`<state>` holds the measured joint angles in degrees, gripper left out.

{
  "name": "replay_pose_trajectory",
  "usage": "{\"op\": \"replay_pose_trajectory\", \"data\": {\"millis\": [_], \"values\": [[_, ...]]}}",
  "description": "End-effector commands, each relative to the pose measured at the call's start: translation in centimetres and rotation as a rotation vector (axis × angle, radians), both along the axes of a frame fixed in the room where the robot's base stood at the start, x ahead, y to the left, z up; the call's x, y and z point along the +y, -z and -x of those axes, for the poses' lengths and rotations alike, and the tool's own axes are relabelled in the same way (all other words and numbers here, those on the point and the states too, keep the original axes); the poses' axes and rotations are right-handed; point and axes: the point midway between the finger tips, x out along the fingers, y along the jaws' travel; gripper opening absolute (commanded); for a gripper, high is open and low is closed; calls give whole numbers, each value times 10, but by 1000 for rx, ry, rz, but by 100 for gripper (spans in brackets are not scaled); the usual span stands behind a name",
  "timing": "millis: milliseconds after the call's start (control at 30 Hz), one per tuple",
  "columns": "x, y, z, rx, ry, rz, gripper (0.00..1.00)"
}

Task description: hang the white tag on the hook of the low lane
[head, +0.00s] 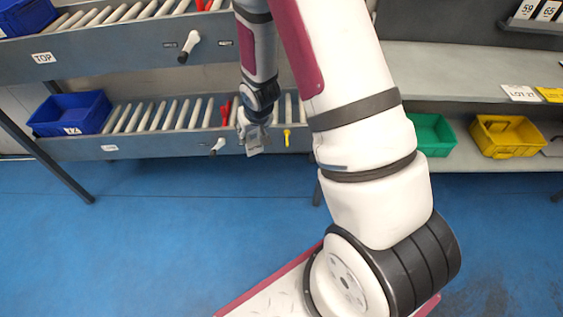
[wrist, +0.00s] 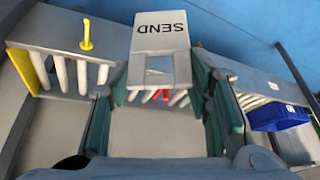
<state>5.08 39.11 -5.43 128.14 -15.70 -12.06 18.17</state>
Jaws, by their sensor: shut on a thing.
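The white tag (wrist: 159,35) reads SEND, upside down in the wrist view. My gripper (wrist: 158,80) is shut on its near edge, with a green-lined finger at each side. In the head view my gripper (head: 252,128) is at the front rail of the low lane (head: 170,145), and the tag (head: 254,145) hangs below it, tilted. A yellow hook (head: 287,137) sticks out of that rail, just right of the tag. In the wrist view the hook (wrist: 86,36) is left of the tag, apart from it and bare.
A white lever with a dark tip (head: 218,146) is on the low rail left of my gripper. The top lane (head: 120,45) runs above. A blue bin (head: 70,113) is at the low lane's left end. Green (head: 432,135) and yellow (head: 505,135) bins stand at right. The floor in front is clear.

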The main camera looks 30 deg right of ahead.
Motion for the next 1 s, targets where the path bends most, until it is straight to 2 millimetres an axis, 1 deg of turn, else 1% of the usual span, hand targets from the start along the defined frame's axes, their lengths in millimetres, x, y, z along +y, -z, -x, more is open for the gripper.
{"op": "replay_pose_trajectory", "data": {"millis": [33, 233, 467, 767, 1000], "values": [[-6, 15, -7, 2, 12, 0, 18], [-25, 44, -14, 23, 51, -1, 18], [-46, 76, -16, 46, 95, 0, 18], [-74, 119, -10, 76, 150, 4, 18], [-94, 153, 4, 102, 194, 10, 18]]}}
